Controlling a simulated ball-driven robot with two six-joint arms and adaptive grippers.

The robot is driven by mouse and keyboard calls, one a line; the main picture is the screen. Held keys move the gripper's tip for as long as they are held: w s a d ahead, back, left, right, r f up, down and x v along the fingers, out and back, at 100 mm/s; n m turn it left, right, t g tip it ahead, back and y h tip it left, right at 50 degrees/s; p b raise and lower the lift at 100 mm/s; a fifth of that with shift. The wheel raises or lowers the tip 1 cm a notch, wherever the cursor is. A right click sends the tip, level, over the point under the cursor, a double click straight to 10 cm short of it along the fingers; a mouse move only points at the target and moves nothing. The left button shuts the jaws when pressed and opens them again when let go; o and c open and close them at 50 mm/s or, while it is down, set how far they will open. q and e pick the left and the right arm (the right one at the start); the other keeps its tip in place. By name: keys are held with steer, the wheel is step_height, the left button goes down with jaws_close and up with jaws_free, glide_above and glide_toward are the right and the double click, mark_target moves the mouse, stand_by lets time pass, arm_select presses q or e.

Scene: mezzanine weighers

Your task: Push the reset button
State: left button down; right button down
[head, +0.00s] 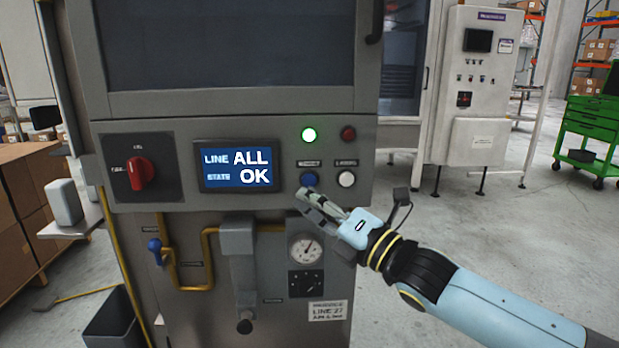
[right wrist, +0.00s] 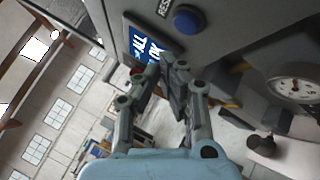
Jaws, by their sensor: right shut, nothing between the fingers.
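The blue reset button (head: 309,179) is on the grey machine panel (head: 270,134), under a small label. In the right wrist view the blue button (right wrist: 188,18) shows large near the top, beside lettering that starts "RESE". My right gripper (head: 308,197) is shut and empty, its fingertips just below the button. In the right wrist view the closed fingertips (right wrist: 172,64) sit apart from the button in the picture. I cannot tell how far they are from the panel. My left gripper is not in view.
A screen (head: 237,164) reads "LINE STATE ALL OK". A green lamp (head: 309,134) is lit, beside a dark red lamp (head: 348,133). A white button (head: 346,179) is right of the blue one. A red rotary switch (head: 140,172) is left; a gauge (head: 305,248) is below.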

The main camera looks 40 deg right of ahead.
steer(key=shift+s+a+p, duration=0.25)
steer(key=shift+s+a, duration=0.15)
steer(key=shift+s, duration=0.25)
steer(key=shift+s+a+p, duration=0.25)
steer(key=shift+s+a, duration=0.15)
steer(key=shift+s, duration=0.2)
steer(key=s+d+f+m+g+h+b, duration=0.1)
steer(key=s+f+m+g+h, duration=0.2)
steer(key=f, duration=1)
steer(key=s+d+f+m+g+b, duration=0.1)
steer(key=s+f+m+g+b, duration=0.3)
steer(key=f, duration=1)
steer(key=s+d+f+m+g+h+p, duration=0.15)
steer(key=s+f+m, duration=0.4)
steer(key=f, duration=0.75)
steer(key=s+f+m+g, duration=0.3)
steer(key=s+f, duration=0.3)
steer(key=s, duration=0.5)
steer(key=s+a+f+m+g+b, duration=0.1)
steer(key=s+f+m+g, duration=0.3)
steer(key=s, duration=0.6)
steer(key=s+a+f+m+g, duration=0.1)
steer(key=s+f+m+g, duration=0.2)
steer(key=s+f+m, duration=0.4)
steer(key=s+f+h, duration=0.1)
steer(key=s, duration=0.3)
steer(key=shift+s+f+g, duration=0.3)
steer(key=shift+f+g, duration=0.05)
steer(key=shift+f, duration=0.05)
